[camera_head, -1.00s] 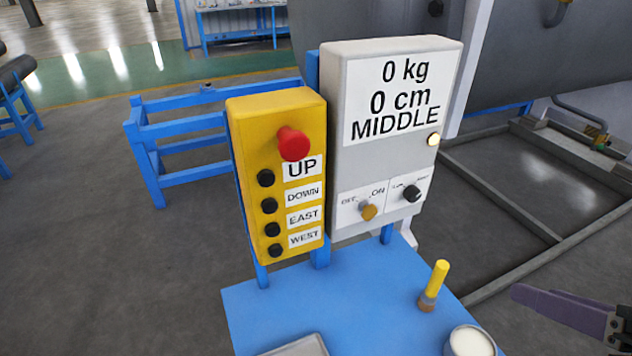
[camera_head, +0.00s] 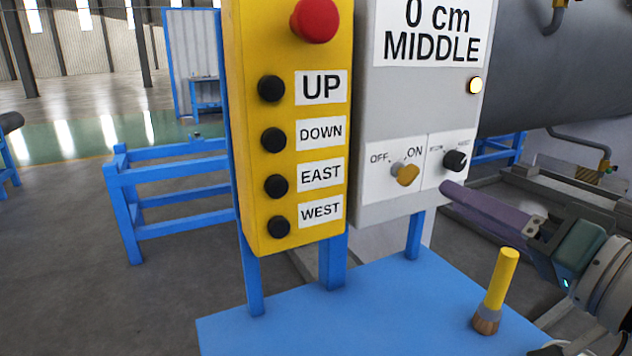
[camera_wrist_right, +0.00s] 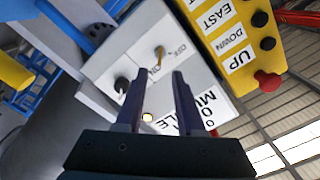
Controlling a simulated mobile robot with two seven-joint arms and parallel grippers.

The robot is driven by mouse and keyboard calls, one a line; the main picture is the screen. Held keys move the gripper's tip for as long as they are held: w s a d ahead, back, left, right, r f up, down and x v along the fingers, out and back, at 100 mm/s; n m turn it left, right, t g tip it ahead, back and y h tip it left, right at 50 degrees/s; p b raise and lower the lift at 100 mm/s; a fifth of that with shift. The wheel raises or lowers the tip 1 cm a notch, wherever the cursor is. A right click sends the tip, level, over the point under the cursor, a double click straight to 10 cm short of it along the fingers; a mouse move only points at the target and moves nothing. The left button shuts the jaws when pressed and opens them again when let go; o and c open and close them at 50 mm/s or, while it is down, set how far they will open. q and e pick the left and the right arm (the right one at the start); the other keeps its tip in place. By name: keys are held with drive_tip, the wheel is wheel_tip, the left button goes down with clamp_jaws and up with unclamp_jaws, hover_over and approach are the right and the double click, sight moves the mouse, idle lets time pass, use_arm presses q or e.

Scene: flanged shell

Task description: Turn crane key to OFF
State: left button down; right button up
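The crane key (camera_head: 406,174) is a small gold key in a grey switch on the white label marked OFF and ON, low on the grey control box (camera_head: 395,110). The key shows also in the wrist view (camera_wrist_right: 158,58), beyond the gap between the fingertips. My right gripper (camera_head: 450,193) is to the right of the key in the head view, its purple fingers pointing left. In the wrist view my right gripper (camera_wrist_right: 157,80) is open with nothing between its fingers, apart from the key. My left gripper is out of view.
A black knob (camera_head: 455,161) sits right beside the key, and a lit lamp (camera_head: 475,85) above. The yellow button box (camera_head: 290,110) with its red button (camera_head: 315,20) stands left. A yellow-handled brush (camera_head: 495,290) stands on the blue table (camera_head: 330,320) below.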

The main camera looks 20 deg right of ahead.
sight(414, 177)
drive_tip(key=w, duration=0.7)
drive_tip(key=shift+w+a, duration=0.15)
drive_tip(key=shift+a, duration=0.2)
clamp_jaws()
